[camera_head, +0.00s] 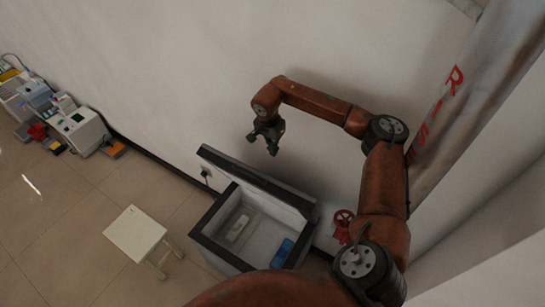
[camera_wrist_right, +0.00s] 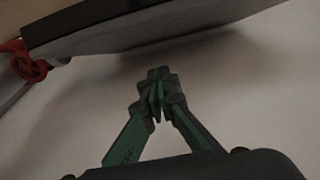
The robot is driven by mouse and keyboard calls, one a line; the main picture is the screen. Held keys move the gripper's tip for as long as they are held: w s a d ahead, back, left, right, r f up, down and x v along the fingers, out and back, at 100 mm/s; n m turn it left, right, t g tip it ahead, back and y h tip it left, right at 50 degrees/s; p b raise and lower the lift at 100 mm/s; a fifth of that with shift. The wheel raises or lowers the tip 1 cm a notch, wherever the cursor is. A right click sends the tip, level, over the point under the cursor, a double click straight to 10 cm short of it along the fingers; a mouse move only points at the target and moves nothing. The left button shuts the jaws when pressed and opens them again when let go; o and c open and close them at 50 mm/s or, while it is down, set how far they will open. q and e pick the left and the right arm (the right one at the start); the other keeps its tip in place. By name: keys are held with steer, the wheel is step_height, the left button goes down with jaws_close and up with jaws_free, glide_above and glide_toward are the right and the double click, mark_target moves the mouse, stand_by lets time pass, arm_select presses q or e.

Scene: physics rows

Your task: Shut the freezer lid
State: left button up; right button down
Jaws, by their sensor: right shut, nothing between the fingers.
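The chest freezer (camera_head: 222,253) stands against the wall, low in the middle of the head view. Its lid (camera_head: 256,186) is open, tilted up along the wall side, with its pale inner face showing. My right gripper (camera_head: 264,145) is above the lid's upper edge, near the wall, apart from the lid. In the right wrist view its fingertips (camera_wrist_right: 156,76) meet and hold nothing. The lid (camera_wrist_right: 190,28) crosses the top of that view beyond the fingertips. My left gripper is not in view.
Inside the freezer are a pale item (camera_head: 239,228) and a blue item (camera_head: 283,252). A white stool (camera_head: 135,233) stands to the left. A red valve (camera_head: 343,222) and a large pipe (camera_head: 455,105) are to the right. Several machines (camera_head: 80,125) line the wall at far left.

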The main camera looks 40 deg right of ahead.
mark_target(263, 186)
steer(key=f+b, duration=0.1)
steer(key=f, duration=0.2)
steer(key=a+f+b, duration=0.1)
steer(key=f+b, duration=0.1)
steer(key=f, duration=0.1)
steer(key=f+b, duration=0.1)
steer(key=f, duration=0.3)
steer(key=shift+s+a, duration=0.25)
steer(key=shift+s+a+f, duration=0.15)
steer(key=shift+s+a, duration=0.1)
steer(key=shift+a, duration=0.2)
steer(key=shift+d, duration=0.1)
steer(key=shift+f, duration=0.1)
